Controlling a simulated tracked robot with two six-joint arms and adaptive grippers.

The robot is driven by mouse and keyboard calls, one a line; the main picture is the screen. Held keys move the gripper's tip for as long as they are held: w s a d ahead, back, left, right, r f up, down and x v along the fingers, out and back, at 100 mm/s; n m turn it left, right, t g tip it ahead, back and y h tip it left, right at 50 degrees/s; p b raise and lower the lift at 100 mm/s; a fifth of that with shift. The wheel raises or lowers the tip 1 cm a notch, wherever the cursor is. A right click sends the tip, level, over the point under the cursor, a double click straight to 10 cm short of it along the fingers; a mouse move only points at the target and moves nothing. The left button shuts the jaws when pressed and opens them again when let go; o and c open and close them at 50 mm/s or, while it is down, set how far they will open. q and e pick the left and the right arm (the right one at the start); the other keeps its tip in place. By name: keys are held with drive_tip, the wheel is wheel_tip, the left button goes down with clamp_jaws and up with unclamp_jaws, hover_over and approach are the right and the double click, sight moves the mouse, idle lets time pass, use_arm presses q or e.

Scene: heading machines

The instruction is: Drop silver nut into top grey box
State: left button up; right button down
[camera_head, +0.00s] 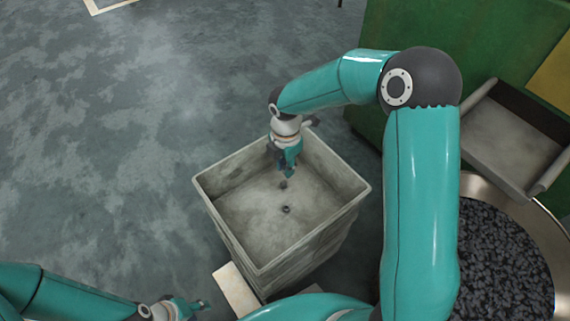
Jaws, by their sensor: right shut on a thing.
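The top grey box (208,195) is an open, worn container at the centre, at the top of a stack. My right gripper (286,172) reaches in from the right and points down over the inside of the box. It is shut on a small dark-looking nut (283,184) at its fingertips. A second small, dark, nut-like piece (286,209) shows against the box floor just below it. My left gripper (198,304) is low at the lower left, outside the box and apart from it. Its fingers are too small to tell open from shut.
A green machine (480,35) stands at the upper right with a grey tray (505,140) on its side. A round container of dark gravel-like pieces (500,265) is at the lower right. A pale board (237,291) lies by the box's near side. The floor to the left is clear.

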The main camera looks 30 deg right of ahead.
drive_tip(key=c, duration=1)
unclamp_jaws()
drive_tip(key=shift+o, duration=0.2)
wheel_tip(320, 180, up, 12)
drive_tip(key=shift+f, duration=0.1)
